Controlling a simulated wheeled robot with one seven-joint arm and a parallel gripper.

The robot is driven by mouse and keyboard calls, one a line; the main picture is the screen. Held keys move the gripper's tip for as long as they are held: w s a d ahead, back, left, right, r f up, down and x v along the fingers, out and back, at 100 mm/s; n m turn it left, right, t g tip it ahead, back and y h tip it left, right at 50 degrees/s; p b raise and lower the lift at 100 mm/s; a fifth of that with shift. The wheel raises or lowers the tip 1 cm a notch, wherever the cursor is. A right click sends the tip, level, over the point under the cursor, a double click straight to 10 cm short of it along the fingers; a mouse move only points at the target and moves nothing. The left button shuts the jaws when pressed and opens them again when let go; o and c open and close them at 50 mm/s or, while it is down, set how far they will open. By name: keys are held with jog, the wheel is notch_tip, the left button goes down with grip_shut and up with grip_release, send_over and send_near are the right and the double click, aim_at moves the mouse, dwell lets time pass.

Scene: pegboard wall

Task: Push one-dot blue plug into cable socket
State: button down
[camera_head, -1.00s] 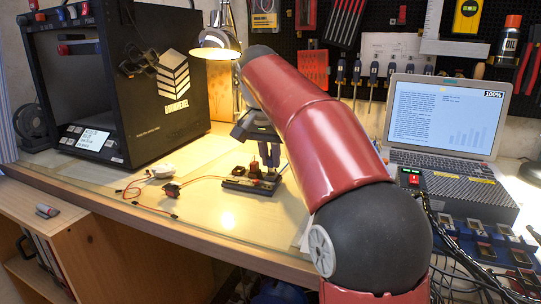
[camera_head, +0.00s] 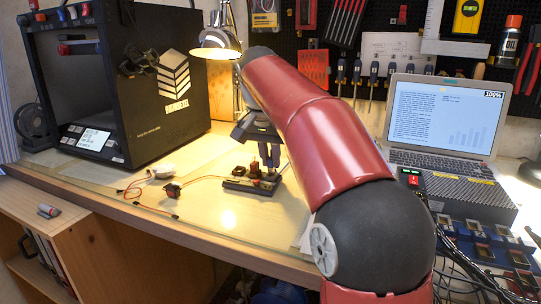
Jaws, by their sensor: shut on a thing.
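My gripper (camera_head: 270,158) points down at the socket board (camera_head: 236,184) on the desk, partly hidden behind my red arm. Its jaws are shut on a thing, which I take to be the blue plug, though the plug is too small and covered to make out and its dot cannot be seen. The dark, flat socket board carries small red and pale parts on top. Whether the plug touches a socket cannot be told.
A black 3D printer (camera_head: 155,105) stands at the left, with a desk lamp (camera_head: 215,42) behind the board. A laptop (camera_head: 441,115) and a box with a red switch (camera_head: 455,195) stand at the right. The desk in front of the board is clear.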

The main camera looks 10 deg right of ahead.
aim_at(270, 159)
jog(key=shift+f+b, duration=0.6)
jog(key=shift+f, duration=0.25)
jog(key=c, duration=1.3)
grip_release()
jog(key=shift+c, duration=0.2)
jog(key=shift+r+p, duration=2.55)
jog(key=shift+p, duration=0.15)
jog(key=shift+f, duration=0.1)
